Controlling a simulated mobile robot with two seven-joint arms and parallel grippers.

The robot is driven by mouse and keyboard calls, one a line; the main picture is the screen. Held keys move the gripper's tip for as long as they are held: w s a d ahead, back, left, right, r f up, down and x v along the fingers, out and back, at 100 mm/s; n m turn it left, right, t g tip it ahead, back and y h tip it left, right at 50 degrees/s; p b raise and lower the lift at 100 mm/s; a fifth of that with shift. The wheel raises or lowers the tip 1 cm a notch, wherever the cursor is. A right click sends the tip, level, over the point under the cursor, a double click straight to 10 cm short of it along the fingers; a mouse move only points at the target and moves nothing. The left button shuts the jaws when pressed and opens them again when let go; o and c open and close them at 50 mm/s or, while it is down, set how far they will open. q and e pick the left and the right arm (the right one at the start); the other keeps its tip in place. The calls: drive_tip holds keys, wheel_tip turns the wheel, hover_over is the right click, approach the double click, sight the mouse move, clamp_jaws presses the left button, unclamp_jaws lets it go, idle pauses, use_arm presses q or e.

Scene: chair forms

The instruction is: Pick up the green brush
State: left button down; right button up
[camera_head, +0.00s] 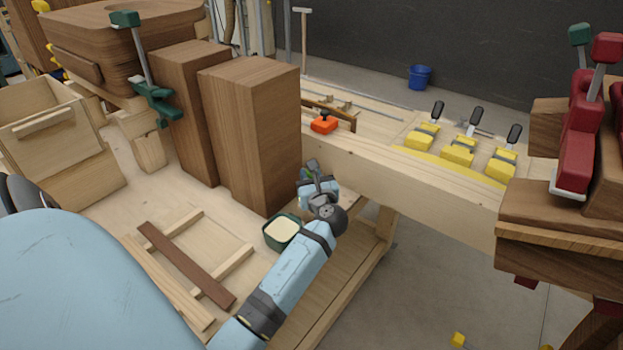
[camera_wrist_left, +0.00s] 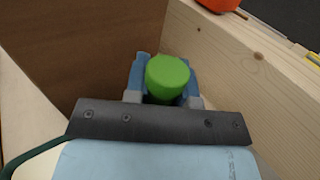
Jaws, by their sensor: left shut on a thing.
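The green brush shows in the left wrist view as a rounded bright green end (camera_wrist_left: 167,76) between the two blue fingers. My left gripper (camera_wrist_left: 166,85) is shut on it. The rest of the brush is hidden by the gripper. My right gripper is not in view.
A tall brown block (camera_head: 255,130) stands close to the left. The pale beam (camera_head: 400,170) runs along the right, with an orange tool (camera_head: 324,123) on top. A green container with pale contents (camera_head: 283,232) stands near my arm. Wooden strips (camera_head: 185,263) lie at lower left.

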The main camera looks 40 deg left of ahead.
use_arm(q)
drive_tip(key=shift+r, duration=0.1)
wheel_tip(320, 180, up, 20)
drive_tip(key=p, duration=0.1)
idle(0.4)
idle(0.5)
